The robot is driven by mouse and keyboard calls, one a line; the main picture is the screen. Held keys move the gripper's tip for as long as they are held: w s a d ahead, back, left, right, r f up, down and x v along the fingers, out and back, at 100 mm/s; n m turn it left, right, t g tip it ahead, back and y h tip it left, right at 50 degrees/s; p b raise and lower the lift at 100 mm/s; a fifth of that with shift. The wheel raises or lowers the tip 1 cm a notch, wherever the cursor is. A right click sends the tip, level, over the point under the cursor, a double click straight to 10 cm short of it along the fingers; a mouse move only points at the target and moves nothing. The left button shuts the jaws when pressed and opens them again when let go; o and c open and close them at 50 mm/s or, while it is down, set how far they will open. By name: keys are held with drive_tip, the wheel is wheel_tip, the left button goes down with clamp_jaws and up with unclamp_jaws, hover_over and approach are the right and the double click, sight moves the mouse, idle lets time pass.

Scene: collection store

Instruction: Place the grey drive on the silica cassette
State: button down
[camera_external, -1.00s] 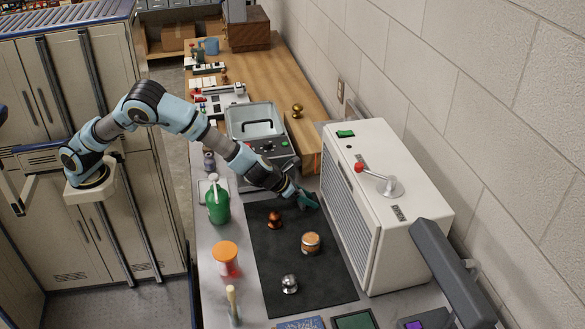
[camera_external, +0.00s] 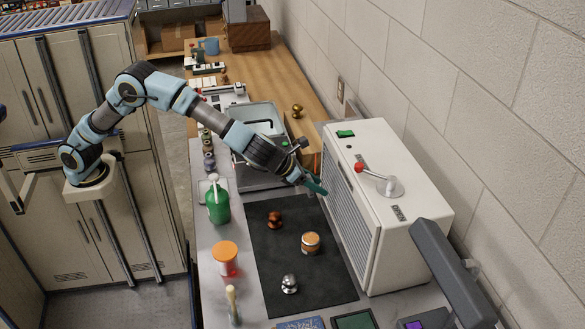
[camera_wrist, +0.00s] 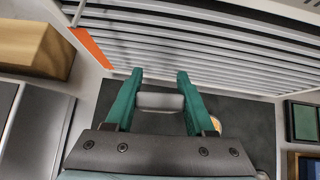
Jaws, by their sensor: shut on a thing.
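My gripper (camera_external: 316,187) has teal fingers and is raised beside the white cabinet's grille, above the far end of the dark mat. In the wrist view, my gripper (camera_wrist: 160,88) is shut on a small grey piece, which looks like the grey drive (camera_wrist: 160,102). The drive is held between the fingers, apart from the mat. In the external view, the fingers hide it. A round metal tin with an orange top, possibly the silica cassette (camera_external: 311,243), stands on the mat, nearer the camera than my gripper. A bit of its orange top shows beside the right finger (camera_wrist: 214,123).
The dark mat (camera_external: 265,265) also bears a copper knob (camera_external: 275,220) and a silver knob (camera_external: 289,284). The white cabinet (camera_external: 385,230) walls off the right side. A green bottle (camera_external: 218,207) and an orange-lidded jar (camera_external: 225,255) stand left of the mat.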

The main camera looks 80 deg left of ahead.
drive_tip(key=s+d+r, duration=0.2)
drive_tip(key=d+r, duration=0.1)
drive_tip(key=d, duration=0.7)
hover_over(318, 236)
drive_tip(key=shift+m+h, duration=0.4)
wheel_tip(318, 236, down, 6)
drive_tip(key=shift+r+p, duration=0.1)
drive_tip(key=shift+p, duration=0.35)
drive_tip(key=shift+f+p, duration=0.3)
drive_tip(key=shift+f, duration=1.75)
drive_tip(key=shift+f, duration=0.2)
drive_tip(key=shift+c, duration=1.3)
unclamp_jaws()
